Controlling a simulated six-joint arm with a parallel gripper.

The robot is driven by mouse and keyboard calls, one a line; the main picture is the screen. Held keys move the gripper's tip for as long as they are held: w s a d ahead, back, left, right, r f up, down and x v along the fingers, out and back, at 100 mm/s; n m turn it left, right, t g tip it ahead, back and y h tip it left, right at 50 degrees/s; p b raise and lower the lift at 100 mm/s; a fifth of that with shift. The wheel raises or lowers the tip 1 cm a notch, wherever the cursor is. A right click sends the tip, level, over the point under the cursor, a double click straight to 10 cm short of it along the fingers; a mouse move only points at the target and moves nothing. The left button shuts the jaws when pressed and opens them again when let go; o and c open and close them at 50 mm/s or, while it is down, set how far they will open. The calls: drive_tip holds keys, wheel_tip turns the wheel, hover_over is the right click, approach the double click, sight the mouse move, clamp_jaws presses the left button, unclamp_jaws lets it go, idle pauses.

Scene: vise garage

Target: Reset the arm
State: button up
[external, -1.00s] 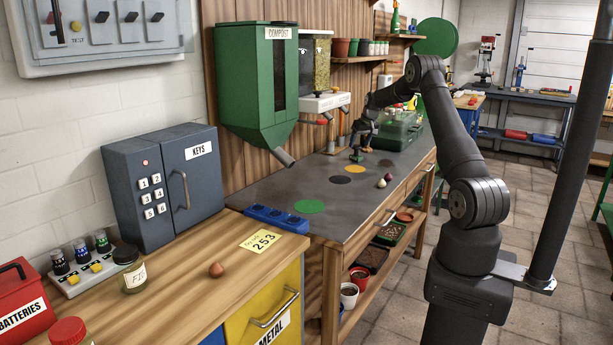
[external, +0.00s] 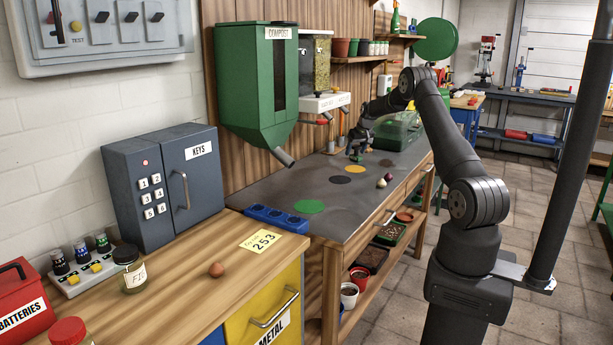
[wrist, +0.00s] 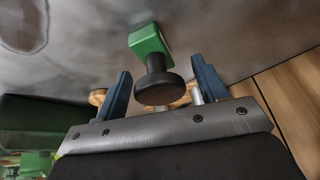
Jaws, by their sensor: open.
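My gripper (external: 357,148) is low over the far part of the grey workbench (external: 285,190). In the wrist view my gripper (wrist: 161,70) has its two blue fingers wide apart and is open. A green block with a round black knob (wrist: 150,42), like a stamp, shows between and beyond the fingers. The fingers have visible gaps on both sides of the knob. The green block also shows just under my gripper in the external view (external: 355,158).
Flat green (external: 309,207), dark and yellow discs mark the bench top. A dark red ball and a pale one (external: 389,177) lie near its front edge. A green case (external: 398,132) stands behind my gripper. The compost bin (external: 257,85) hangs on the wall to the left.

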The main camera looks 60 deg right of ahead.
wheel_tip(320, 180, up, 3)
drive_tip(key=shift+f, duration=0.2)
drive_tip(key=s+d+r, duration=0.3)
drive_tip(key=s+r, duration=0.4)
drive_tip(key=s, duration=0.4)
drive_tip(key=s+a+f+n+y, duration=0.1)
drive_tip(key=a+f+n, duration=0.1)
drive_tip(key=a, duration=0.9)
drive_tip(key=s+a+f+n, duration=0.1)
drive_tip(key=a+f+n, duration=0.1)
drive_tip(key=a, duration=1)
drive_tip(key=s+a+f+n+y, duration=0.1)
drive_tip(key=a+f+n, duration=0.1)
drive_tip(key=a, duration=0.9)
drive_tip(key=shift+s+a+f+n+y, duration=0.1)
drive_tip(key=shift+a+f+n+y, duration=0.1)
drive_tip(key=shift+a+n+y, duration=0.15)
drive_tip(key=w+a+r+n+y, duration=0.1)
drive_tip(key=w+a+r+n, duration=0.1)
drive_tip(key=a+n, duration=0.2)
drive_tip(key=w+a+r+n+g+y, duration=0.1)
drive_tip(key=w+a+r+n, duration=0.1)
drive_tip(key=a, duration=0.8)
drive_tip(key=w+a+r+n+g+y, duration=0.1)
drive_tip(key=w+a+r+n, duration=0.1)
drive_tip(key=a+r+n, duration=0.2)
drive_tip(key=a+n, duration=0.2)
drive_tip(key=a, duration=0.1)
drive_tip(key=shift+w, duration=0.3)
